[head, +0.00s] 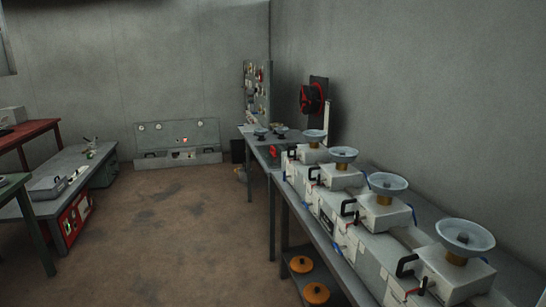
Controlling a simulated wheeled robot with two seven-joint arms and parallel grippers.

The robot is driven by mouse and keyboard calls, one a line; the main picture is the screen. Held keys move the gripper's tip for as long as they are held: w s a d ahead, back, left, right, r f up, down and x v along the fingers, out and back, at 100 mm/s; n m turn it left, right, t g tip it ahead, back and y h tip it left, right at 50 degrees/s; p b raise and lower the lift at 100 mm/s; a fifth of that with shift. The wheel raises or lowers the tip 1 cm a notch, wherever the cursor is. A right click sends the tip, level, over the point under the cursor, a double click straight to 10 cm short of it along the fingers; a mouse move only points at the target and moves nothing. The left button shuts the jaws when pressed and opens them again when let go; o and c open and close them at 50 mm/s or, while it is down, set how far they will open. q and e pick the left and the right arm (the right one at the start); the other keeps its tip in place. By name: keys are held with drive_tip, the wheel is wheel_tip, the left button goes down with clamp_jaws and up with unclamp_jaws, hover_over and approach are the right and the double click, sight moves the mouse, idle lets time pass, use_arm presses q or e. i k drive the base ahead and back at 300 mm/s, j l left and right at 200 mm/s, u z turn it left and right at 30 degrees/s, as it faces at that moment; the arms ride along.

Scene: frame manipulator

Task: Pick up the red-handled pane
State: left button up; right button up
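I cannot make out a pane with a red handle for certain in the head view. Small red parts show on the grey wall panel (178,141) at the back and near the far end of the right bench, too small to tell what they are. Several pale boxes with black handles, each topped by a dish, stand in a row on the right bench; the nearest box (452,274) is at the lower right. Neither of my grippers is in view.
The long grey bench (283,203) runs along the right wall, with orange round lids (316,293) on its lower shelf. A red wheel (311,98) is on a dark board. Workbenches, one with a red cabinet (75,218), stand left. The brown floor (165,235) between is clear.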

sight(272, 155)
drive_tip(key=i+j+u, duration=0.1)
drive_tip(key=i, duration=0.2)
drive_tip(key=i+j+u, duration=0.15)
drive_tip(key=i+u, duration=0.4)
drive_tip(key=i, duration=2.05)
drive_tip(key=i+z, duration=0.15)
drive_tip(key=i, duration=0.5)
drive_tip(key=i+j+z, duration=0.1)
drive_tip(key=i, duration=0.5)
drive_tip(key=i+j+z, duration=0.15)
drive_tip(key=i, duration=0.5)
